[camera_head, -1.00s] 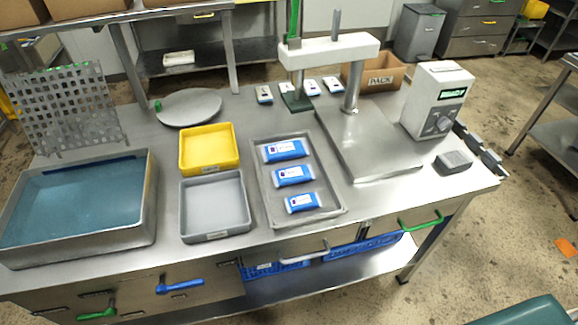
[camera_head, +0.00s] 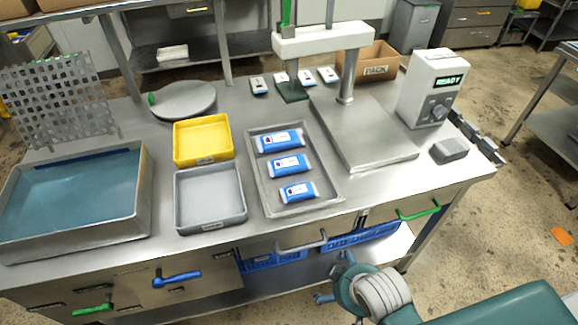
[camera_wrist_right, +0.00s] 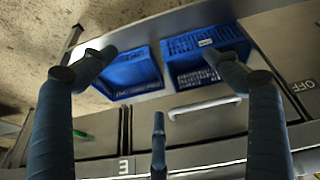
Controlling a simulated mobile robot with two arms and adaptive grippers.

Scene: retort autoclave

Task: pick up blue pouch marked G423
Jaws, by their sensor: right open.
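Three blue pouches with white labels lie in a row in a grey tray (camera_head: 263,190) on the steel table: a back pouch (camera_head: 279,140), a middle pouch (camera_head: 290,164) and a front pouch (camera_head: 298,191). Their label print is too small to read, so I cannot tell which is G423. My right gripper (camera_head: 335,277) is in front of the table, below its front edge, and apart from the pouches. In the right wrist view its fingers (camera_wrist_right: 155,85) are spread and empty, facing the table's lower front. My left gripper is not in view.
A yellow tray (camera_head: 203,158) and a grey bin (camera_head: 241,203) stand left of the pouches. A sealer press (camera_head: 365,150) and a READY box (camera_head: 432,92) stand right. Blue baskets (camera_wrist_right: 130,78) and a drawer handle (camera_wrist_right: 203,106) are before my right gripper.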

